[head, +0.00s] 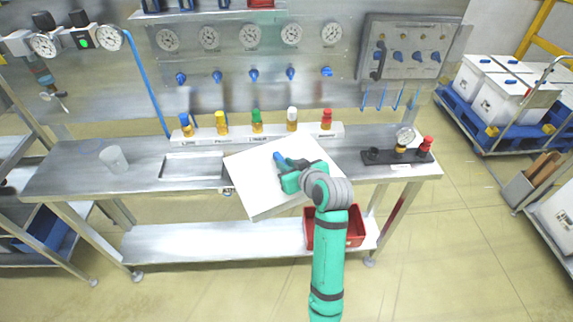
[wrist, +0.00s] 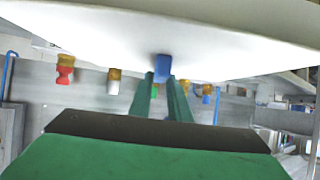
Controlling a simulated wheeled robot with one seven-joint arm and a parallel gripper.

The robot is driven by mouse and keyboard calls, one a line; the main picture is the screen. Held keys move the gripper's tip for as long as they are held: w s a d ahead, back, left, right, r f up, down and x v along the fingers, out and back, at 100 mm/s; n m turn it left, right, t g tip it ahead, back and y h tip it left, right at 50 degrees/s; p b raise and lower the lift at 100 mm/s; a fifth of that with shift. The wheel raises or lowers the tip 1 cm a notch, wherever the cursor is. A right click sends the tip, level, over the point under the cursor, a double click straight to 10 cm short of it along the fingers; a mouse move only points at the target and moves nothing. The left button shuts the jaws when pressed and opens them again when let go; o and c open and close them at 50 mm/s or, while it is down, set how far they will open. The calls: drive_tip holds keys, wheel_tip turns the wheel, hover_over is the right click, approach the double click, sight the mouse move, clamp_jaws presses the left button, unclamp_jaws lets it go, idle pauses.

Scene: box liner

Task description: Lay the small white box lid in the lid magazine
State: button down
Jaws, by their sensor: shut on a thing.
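The white lid (head: 250,185) is a flat square panel with a blue grip (head: 279,159). It is held tilted over the front middle of the steel bench. My gripper (head: 288,172) is shut on the blue grip. In the wrist view the lid (wrist: 90,35) fills the top, and its blue grip (wrist: 162,68) sits between my two green fingertips. A shallow rectangular metal recess or tray (head: 163,167) lies in the bench top left of the lid; I cannot tell whether it is the lid magazine. The lid hides the bench behind it.
A rack (head: 210,143) of coloured valves stands along the back of the bench (head: 70,178). A pale cup (head: 114,159) stands at the left, a dark gauge block (head: 385,157) at the right. A red bin (head: 357,232) sits below. White boxes (head: 492,105) stand on a blue cart.

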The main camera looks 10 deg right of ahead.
drive_tip(key=shift+f, duration=0.15)
drive_tip(key=c, duration=1.7)
unclamp_jaws()
drive_tip(key=shift+o, duration=0.2)
